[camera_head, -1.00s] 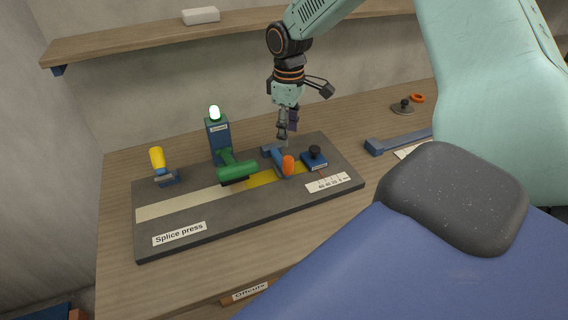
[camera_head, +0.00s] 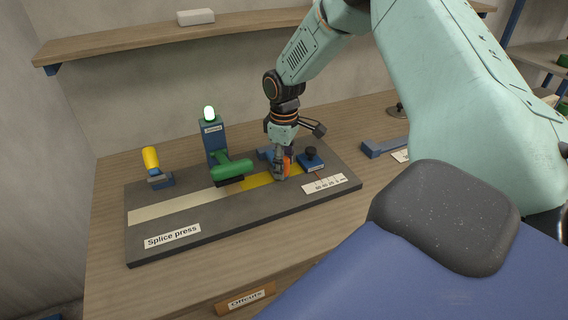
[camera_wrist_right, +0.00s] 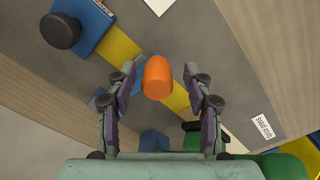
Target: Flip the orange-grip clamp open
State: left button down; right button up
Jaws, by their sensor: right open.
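The orange-grip clamp (camera_head: 287,164) is on the right part of the dark splice press board (camera_head: 200,237), over the yellow strip. My right gripper (camera_head: 281,172) is down at the clamp and partly hides it in the head view. In the right wrist view, the orange grip (camera_wrist_right: 157,78) lies between the two open fingers of my right gripper (camera_wrist_right: 167,90), with a gap on each side. Blue parts of the clamp show beside and below the grip. My left gripper is not in view.
The green press handle (camera_head: 231,169) is left of the clamp, before a blue post with a lit lamp (camera_head: 209,113). A blue block with a black knob (camera_head: 310,155) is close on the right. A yellow-grip clamp (camera_head: 151,160) stands at the far left.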

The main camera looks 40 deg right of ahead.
jog(key=shift+w+d+f, duration=0.1)
jog(key=shift+w+f, duration=0.05)
jog(key=shift+f, duration=0.1)
jog(key=shift+w, duration=0.1)
jog(key=shift+c, duration=0.5)
jog(key=shift+r, duration=0.1)
jog(key=c, duration=0.5)
jog(key=shift+s, duration=0.2)
grip_shut()
